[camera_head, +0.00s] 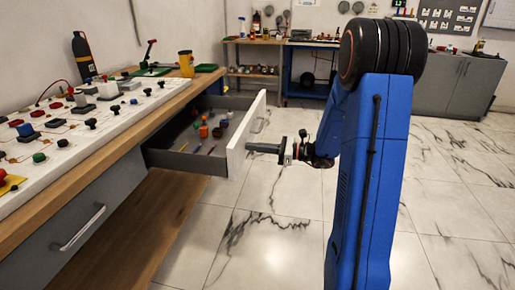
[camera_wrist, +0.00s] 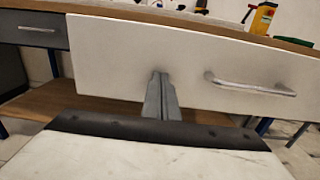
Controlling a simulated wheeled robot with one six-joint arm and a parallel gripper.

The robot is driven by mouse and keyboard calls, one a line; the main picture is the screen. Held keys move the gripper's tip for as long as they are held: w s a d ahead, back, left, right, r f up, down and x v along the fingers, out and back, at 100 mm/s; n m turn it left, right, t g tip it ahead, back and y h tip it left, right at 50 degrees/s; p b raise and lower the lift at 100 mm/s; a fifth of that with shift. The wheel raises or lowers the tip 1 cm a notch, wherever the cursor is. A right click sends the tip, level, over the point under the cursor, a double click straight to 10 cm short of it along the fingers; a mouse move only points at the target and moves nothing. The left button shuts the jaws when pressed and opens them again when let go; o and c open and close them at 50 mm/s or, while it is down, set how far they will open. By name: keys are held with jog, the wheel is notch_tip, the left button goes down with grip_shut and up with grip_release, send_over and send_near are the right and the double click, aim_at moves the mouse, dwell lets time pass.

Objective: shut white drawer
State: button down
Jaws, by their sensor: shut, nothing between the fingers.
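The white drawer (camera_head: 246,134) stands pulled out from the wooden-topped bench, with several small coloured items in its grey tray. Its white front with a metal bar handle (camera_wrist: 250,85) fills much of the wrist view. In the wrist view the closed fingers (camera_wrist: 160,78) meet the front left of the handle. The tips look to be touching it or very close; I cannot tell which.
A grey closed drawer (camera_head: 75,235) with a bar handle lies nearer in the same bench. The bench top holds a white panel (camera_head: 60,150) with knobs, a black bottle (camera_head: 84,58) and a yellow container (camera_head: 186,64). The marble floor (camera_head: 270,230) beside the bench is clear.

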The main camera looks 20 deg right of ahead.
send_near(179, 148)
jog(key=w+a+r, duration=0.1)
jog(key=w+a, duration=0.1)
jog(key=w+a+r, duration=0.1)
jog(key=a+r, duration=0.1)
jog(key=a, duration=0.1)
jog(key=w+a+r, duration=0.1)
jog(key=w+a, duration=0.1)
jog(key=a, duration=0.1)
jog(key=shift+w+r, duration=0.3)
jog(key=shift+r, duration=0.05)
jog(key=shift+w+a+r, duration=0.15)
jog(key=shift+r, duration=0.1)
